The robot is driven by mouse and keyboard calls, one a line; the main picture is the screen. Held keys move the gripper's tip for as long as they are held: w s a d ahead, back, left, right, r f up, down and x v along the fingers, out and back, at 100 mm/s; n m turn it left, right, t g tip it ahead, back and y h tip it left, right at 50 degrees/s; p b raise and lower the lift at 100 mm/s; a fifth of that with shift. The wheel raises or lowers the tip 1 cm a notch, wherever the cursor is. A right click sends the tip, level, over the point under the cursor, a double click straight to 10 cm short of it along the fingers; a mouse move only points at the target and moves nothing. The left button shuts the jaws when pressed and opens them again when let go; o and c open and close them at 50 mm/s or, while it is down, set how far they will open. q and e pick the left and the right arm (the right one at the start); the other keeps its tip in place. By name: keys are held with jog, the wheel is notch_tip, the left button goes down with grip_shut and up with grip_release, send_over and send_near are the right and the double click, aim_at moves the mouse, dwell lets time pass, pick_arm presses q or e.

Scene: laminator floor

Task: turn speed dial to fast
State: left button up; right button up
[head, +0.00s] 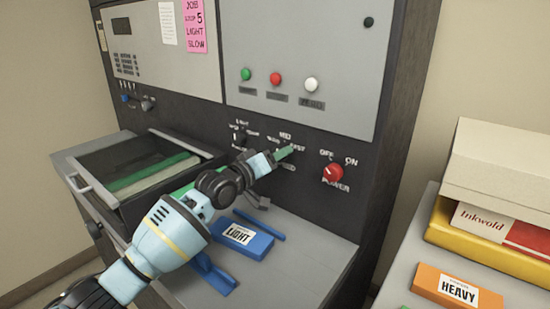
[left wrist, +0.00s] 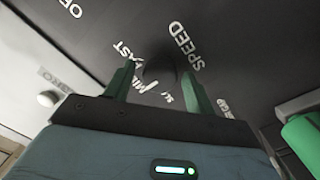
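The speed dial (left wrist: 160,68) is a dark round knob on the black panel, with white SPEED, MID and FAST lettering around it in the left wrist view. My left gripper (head: 286,152) is at the panel, just below the MID label. In the left wrist view its two green fingers (left wrist: 159,74) stand apart on either side of the dial, with a small gap showing at each side. Whether the fingertips reach past the dial's face is unclear. My right gripper is not in view.
A red power knob (head: 333,173) is right of the dial. Green, red and white buttons (head: 275,79) sit above. A second knob (head: 240,140) is close on the left. Below lie a blue LIGHT box (head: 243,238) and a grey shelf (head: 300,275).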

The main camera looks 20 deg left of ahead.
pick_arm(q)
jog(key=c, duration=0.8)
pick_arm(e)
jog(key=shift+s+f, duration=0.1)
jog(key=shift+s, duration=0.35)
pick_arm(q)
jog(key=shift+m, duration=0.4)
jog(key=m+p, duration=0.2)
jog(key=m, duration=0.8)
jog(key=shift+m+y, duration=0.3)
jog(key=shift+m, duration=0.1)
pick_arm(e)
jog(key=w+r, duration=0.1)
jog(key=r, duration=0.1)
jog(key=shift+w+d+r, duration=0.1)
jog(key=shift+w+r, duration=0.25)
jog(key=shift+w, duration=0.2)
pick_arm(q)
jog(key=o, duration=1)
jog(key=shift+c, duration=0.2)
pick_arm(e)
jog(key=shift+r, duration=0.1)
pick_arm(q)
jog(key=shift+s+a, duration=0.1)
